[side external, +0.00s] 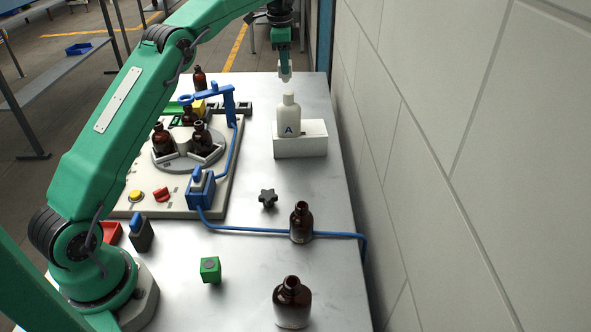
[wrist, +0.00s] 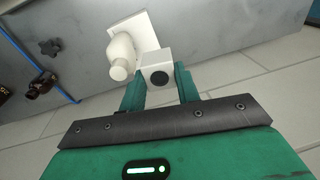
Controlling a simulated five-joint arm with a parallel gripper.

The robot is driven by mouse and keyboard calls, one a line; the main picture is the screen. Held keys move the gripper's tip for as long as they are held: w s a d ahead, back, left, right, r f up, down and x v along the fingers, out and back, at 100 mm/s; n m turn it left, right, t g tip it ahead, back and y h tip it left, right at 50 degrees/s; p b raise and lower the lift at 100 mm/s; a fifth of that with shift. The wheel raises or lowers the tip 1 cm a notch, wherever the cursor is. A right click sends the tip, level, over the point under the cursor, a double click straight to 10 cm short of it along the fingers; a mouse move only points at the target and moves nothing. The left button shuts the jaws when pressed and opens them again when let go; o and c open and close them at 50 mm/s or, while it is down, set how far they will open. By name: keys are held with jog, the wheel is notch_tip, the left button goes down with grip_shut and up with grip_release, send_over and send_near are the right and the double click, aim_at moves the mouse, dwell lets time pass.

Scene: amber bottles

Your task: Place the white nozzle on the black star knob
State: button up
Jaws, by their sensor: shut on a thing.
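My gripper (side external: 285,64) is up at the far end of the table, pointing down. In the wrist view the nozzle (wrist: 151,62) sits between the two green fingers (wrist: 158,80), with a dark round opening facing the camera. The black star knob (side external: 267,198) lies on the bare metal table, well nearer the side camera than the gripper. It also shows at upper left in the wrist view (wrist: 50,47).
The white bottle (side external: 289,115) stands on a white block (side external: 314,139). Brown bottles (side external: 301,222) (side external: 292,303) and a green cube (side external: 210,269) stand on the near table. A blue hose (side external: 260,230) crosses in front of the knob. A fixture plate (side external: 222,172) lies left; a wall is right.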

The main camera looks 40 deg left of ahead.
jog(key=shift+s+d+r, duration=0.2)
jog(key=shift+d, duration=0.55)
jog(key=s+d+r+n, duration=0.1)
jog(key=s+d+n, duration=0.2)
jog(key=s+d, duration=0.45)
jog(key=s+d+r+n, duration=0.15)
jog(key=s+d, duration=0.25)
jog(key=d, duration=0.6)
jog(key=s+d+f+n+g, duration=0.15)
jog(key=s+d, duration=0.25)
jog(key=s, duration=0.4)
jog(key=s+d+f+n, duration=0.2)
jog(key=s+d+n, duration=0.1)
jog(key=s, duration=0.5)
jog(key=shift+h, duration=0.3)
notch_tip(320, 180, down, 5)
jog(key=shift+s+d+r, duration=0.1)
jog(key=shift+s, duration=0.05)
